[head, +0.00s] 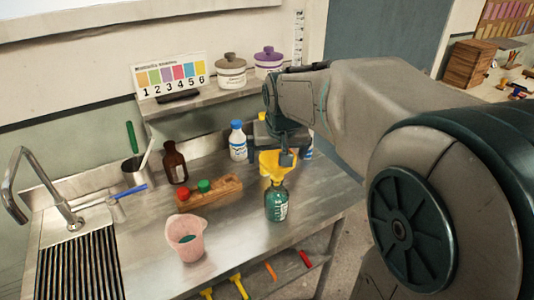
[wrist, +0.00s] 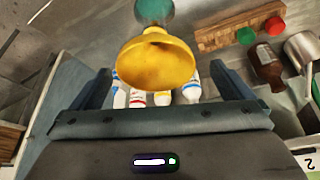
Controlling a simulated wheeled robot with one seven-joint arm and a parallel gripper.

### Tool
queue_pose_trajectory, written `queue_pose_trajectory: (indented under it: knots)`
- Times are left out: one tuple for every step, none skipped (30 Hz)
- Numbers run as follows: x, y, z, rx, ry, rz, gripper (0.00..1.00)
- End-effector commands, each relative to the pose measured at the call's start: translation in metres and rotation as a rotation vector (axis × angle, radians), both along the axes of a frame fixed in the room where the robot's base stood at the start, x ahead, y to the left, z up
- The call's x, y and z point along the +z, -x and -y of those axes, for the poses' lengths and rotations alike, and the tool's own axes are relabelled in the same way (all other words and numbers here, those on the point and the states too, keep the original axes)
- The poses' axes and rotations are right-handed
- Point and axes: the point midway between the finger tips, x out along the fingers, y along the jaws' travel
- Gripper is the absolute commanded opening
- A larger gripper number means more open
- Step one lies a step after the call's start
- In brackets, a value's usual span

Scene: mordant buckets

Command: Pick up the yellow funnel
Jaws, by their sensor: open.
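The yellow funnel (head: 274,166) appears to sit in the top of a green glass bottle (head: 277,204) near the counter's right front edge. My gripper (head: 285,152) is right at the funnel in the head view, partly in front of it. In the wrist view the funnel (wrist: 157,64) shows its wide mouth, with the bottle (wrist: 153,12) beyond it. My gripper (wrist: 160,88) is open there, with one finger on each side of the funnel's line and visible gaps to both. The funnel's spout is hidden.
A white bottle with a blue cap (head: 238,141) stands behind. A brown bottle (head: 174,162), a wooden block with red and green caps (head: 210,194) and a pink jug (head: 185,238) stand to the left. A shelf (head: 210,96) with jars is at the back.

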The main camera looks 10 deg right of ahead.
Motion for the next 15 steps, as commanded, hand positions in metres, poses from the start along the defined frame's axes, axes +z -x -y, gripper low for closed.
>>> queue_pose_trajectory:
  knots:
    - [-0.006,-0.003,0.002,-0.001,-0.001,-0.006,1.00]
    - [-0.009,-0.005,0.003,-0.001,-0.001,-0.006,1.00]
    - [-0.015,-0.008,0.005,0.000,-0.001,-0.007,1.00]
    - [-0.018,-0.010,0.006,0.000,-0.001,-0.007,1.00]
    - [-0.023,-0.012,0.007,0.000,0.000,-0.006,1.00]
    - [-0.028,-0.014,0.007,0.000,0.000,-0.006,1.00]
    - [-0.031,-0.015,0.007,0.000,0.000,-0.005,1.00]
    - [-0.034,-0.017,0.007,0.000,0.000,-0.003,1.00]
    - [-0.037,-0.017,0.007,0.000,0.000,-0.004,1.00]
    - [-0.038,-0.018,0.007,0.000,0.000,-0.004,1.00]
    - [-0.039,-0.019,0.007,0.000,0.000,-0.003,1.00]
    - [-0.040,-0.019,0.007,0.000,0.000,-0.002,1.00]
    - [-0.040,-0.019,0.007,0.000,0.001,-0.001,1.00]
    - [-0.040,-0.019,0.007,0.000,0.001,-0.001,1.00]
    - [-0.040,-0.019,0.007,0.000,0.001,-0.001,1.00]
